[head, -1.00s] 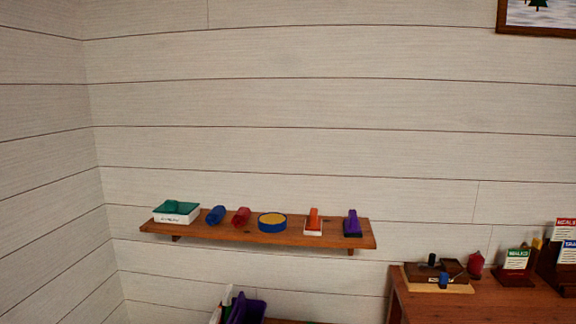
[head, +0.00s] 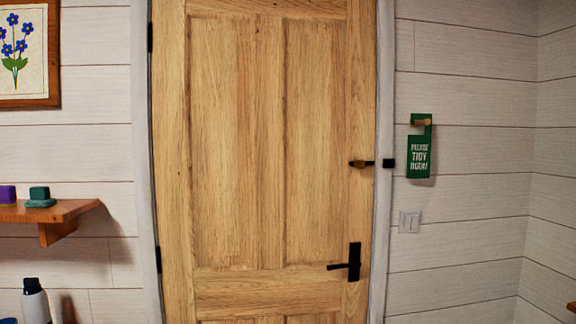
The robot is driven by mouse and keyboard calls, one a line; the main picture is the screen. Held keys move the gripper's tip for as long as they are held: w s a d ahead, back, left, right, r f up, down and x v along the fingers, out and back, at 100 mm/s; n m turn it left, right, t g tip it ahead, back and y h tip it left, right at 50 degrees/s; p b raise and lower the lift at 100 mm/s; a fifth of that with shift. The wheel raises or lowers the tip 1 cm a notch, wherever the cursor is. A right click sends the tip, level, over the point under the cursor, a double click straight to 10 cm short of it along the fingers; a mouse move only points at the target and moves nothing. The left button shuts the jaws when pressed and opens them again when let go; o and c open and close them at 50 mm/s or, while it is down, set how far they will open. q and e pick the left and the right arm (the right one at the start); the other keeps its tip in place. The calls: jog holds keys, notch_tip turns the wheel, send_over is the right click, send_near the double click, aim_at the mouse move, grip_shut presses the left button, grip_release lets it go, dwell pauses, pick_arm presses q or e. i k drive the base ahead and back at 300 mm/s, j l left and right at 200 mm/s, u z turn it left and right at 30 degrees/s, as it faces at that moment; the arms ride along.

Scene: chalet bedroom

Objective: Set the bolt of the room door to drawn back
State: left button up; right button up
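The room door (head: 262,150) is a light wooden panel door in a pale frame, and it looks closed. Its bolt (head: 362,163) is on the right side of the door, above the handle. It has a brass-coloured part and a dark bar that reaches right across the gap towards a black keeper (head: 388,163) on the frame. A black lever handle (head: 350,264) sits lower down. Neither of my grippers is in the head view.
A green door hanger (head: 419,150) hangs on a peg right of the door, above a light switch (head: 409,222). A wooden shelf (head: 70,209) with small blocks juts from the wall at left. A dark-capped bottle (head: 36,303) stands below it.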

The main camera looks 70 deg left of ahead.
aim_at(358, 164)
jog(key=u, duration=1.9)
jog(key=i+j+z, duration=0.2)
jog(key=i, duration=0.55)
jog(key=l, duration=0.1)
